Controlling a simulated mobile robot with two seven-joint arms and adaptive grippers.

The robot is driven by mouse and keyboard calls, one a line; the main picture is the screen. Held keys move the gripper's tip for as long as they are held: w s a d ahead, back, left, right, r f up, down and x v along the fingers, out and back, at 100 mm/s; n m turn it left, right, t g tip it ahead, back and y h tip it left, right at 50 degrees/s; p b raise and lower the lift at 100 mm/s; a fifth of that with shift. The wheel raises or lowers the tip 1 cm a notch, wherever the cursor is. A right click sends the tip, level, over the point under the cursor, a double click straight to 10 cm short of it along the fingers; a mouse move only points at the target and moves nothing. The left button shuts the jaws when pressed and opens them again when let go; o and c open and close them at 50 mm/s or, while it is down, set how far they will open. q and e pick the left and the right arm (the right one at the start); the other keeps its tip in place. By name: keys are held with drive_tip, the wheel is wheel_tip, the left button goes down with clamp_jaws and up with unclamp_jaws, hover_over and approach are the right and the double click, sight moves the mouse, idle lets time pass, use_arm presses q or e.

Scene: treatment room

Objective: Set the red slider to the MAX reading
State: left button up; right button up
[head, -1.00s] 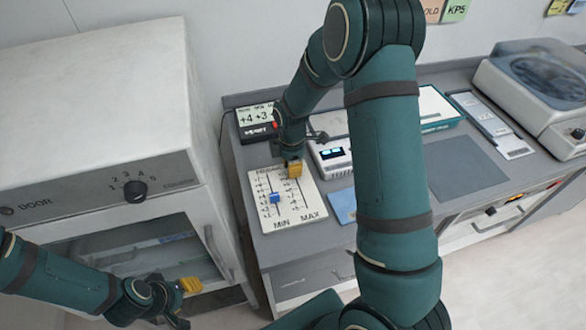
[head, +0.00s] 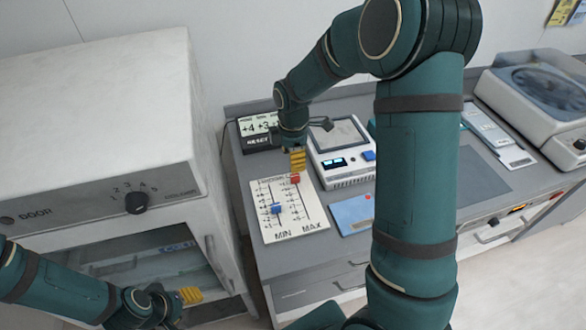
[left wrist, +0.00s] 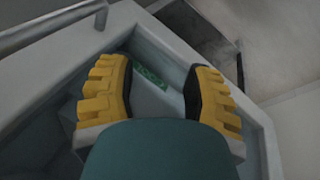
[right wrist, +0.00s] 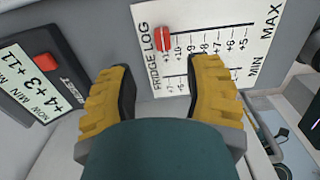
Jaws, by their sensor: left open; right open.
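The red slider (head: 295,179) is near the top end of the MAX track on the white fridge log board (head: 290,233). In the right wrist view the red slider (right wrist: 161,40) is level with the end label, which looks like +11. The blue slider (head: 277,208) is partway along the MIN track. The display (head: 258,125) reads +4, +3 and, in the right wrist view, +11 under MAX (right wrist: 22,70). My right gripper (head: 297,160) is open and empty, just behind the red slider, apart from it. My left gripper (head: 187,296) is open and empty before the fridge.
A white device (head: 345,165) and a blue card (head: 352,213) are right of the board. The white cabinet with a dial (head: 136,202) is on the left. The display has a red button (right wrist: 45,63). A centrifuge-like machine (head: 530,100) is far right.

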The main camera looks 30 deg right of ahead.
sight(293, 175)
drive_tip(key=shift+r, duration=2.15)
